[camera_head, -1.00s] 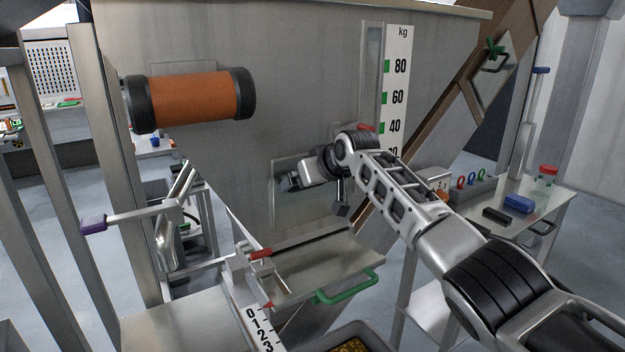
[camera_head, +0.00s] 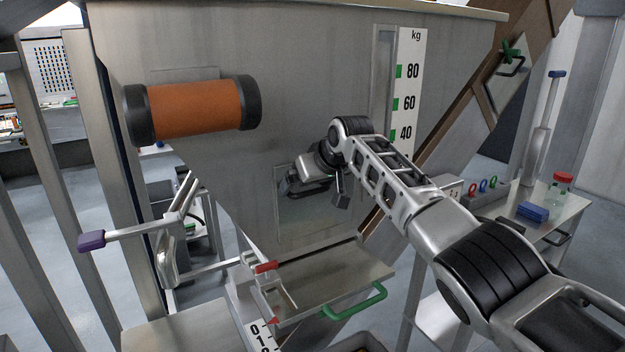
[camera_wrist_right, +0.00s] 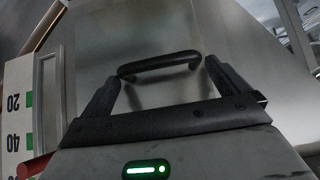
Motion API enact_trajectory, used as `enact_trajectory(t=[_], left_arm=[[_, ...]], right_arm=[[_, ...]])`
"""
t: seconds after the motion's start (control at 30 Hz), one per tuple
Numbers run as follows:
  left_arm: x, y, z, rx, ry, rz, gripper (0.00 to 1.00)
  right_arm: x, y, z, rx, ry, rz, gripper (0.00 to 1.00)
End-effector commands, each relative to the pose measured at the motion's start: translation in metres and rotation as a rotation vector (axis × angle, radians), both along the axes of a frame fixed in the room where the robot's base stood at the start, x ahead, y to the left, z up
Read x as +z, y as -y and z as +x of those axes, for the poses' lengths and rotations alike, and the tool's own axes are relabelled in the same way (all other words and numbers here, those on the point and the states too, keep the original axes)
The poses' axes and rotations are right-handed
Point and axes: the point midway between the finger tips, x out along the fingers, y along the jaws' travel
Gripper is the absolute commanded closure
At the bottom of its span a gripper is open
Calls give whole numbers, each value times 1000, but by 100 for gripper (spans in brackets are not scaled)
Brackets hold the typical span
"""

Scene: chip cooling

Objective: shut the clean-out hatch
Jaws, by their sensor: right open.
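The clean-out hatch (camera_head: 320,222) is a grey metal plate low on the sloping face of the hopper (camera_head: 290,90). My right gripper (camera_head: 312,192) is in front of it and hides its upper part. In the right wrist view the hatch (camera_wrist_right: 150,95) has a black bar handle (camera_wrist_right: 160,63). The open right gripper (camera_wrist_right: 165,85) has one finger near each end of the handle, with no clear grip on it. I cannot tell how far the hatch stands from the hopper face. My left gripper is not in view.
A kg scale (camera_head: 408,90) stands right of the hatch, and an orange cylinder (camera_head: 195,108) is at upper left. Below are a tray with a green handle (camera_head: 355,305) and a purple-tipped lever (camera_head: 92,240). A side table (camera_head: 560,222) is at right.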

Motion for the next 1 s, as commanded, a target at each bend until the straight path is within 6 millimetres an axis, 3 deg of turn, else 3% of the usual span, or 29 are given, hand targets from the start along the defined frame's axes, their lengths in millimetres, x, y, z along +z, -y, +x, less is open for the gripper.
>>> enact_trajectory(t=[0.37, 0.8, 1.0], left_arm=[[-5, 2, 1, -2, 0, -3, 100], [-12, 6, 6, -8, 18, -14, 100], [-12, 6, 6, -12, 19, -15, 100]], right_arm=[[19, 10, -17, 0, 4, 1, 0], [91, 41, -76, 0, 5, 1, 0], [110, 49, -92, -1, 1, 0, 0]])
